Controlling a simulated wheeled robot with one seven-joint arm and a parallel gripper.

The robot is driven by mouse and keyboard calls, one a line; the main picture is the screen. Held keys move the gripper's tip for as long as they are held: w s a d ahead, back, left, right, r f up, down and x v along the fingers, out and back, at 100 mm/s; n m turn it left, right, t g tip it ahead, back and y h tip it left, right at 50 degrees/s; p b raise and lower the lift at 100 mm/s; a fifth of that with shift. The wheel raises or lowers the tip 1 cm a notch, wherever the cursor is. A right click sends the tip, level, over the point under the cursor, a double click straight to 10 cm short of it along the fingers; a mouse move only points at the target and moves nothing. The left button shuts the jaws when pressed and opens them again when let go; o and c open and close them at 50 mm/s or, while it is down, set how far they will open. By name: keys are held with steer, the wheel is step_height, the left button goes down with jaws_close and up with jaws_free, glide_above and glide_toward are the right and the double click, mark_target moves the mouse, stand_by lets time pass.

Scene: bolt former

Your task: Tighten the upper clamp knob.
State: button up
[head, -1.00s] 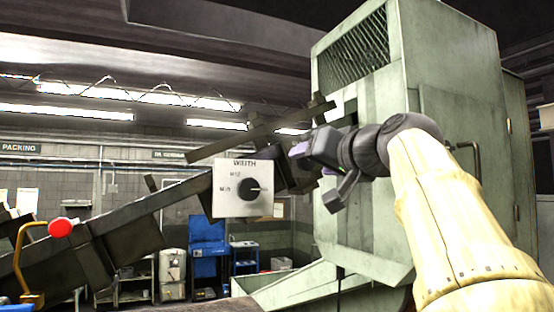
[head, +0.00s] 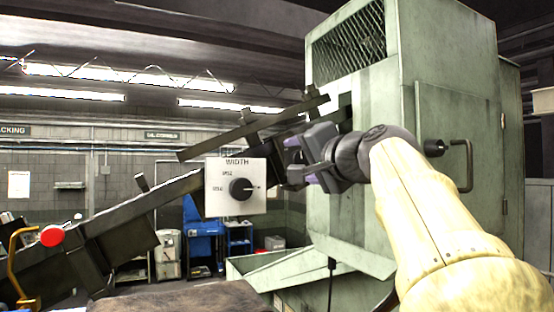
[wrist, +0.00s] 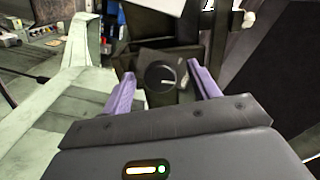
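A round black knob (wrist: 160,76) with a white mark sits on a dark plate in the middle of the wrist view. I take it for the upper clamp knob, though I cannot confirm this. My gripper (wrist: 162,70) is open, its two purple fingers to the left and right of the knob. I cannot tell whether they touch it. In the head view, my gripper (head: 292,160) is beside the dark sloping rail (head: 165,200), right of the white WIDTH panel (head: 225,206). The clamp knob is hidden or indistinct there.
The WIDTH dial (head: 240,189) is a separate black knob with a pointer. A long dark bar (head: 235,134) slopes just above my gripper. The green machine (head: 450,80) stands behind my arm. A red ball-ended lever (head: 52,236) is at the lower left.

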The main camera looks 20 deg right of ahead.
steer(key=shift+w, duration=0.1)
jaws_close()
steer(key=shift+f+n+b, duration=0.2)
steer(key=shift+n+b, duration=0.75)
steer(key=shift+n, duration=0.15)
steer(key=shift+r+n, duration=0.15)
steer(key=shift+n, duration=0.65)
steer(key=shift+b, duration=0.3)
steer(key=shift+f+n+b, duration=0.2)
steer(key=shift+n+b, duration=0.35)
steer(key=shift+n, duration=0.25)
steer(key=shift+r+n+b, duration=0.15)
steer(key=shift+n+b, duration=0.25)
steer(key=shift+n, duration=0.7)
steer(key=shift+o, duration=0.6)
jaws_free()
steer(key=shift+r, duration=0.1)
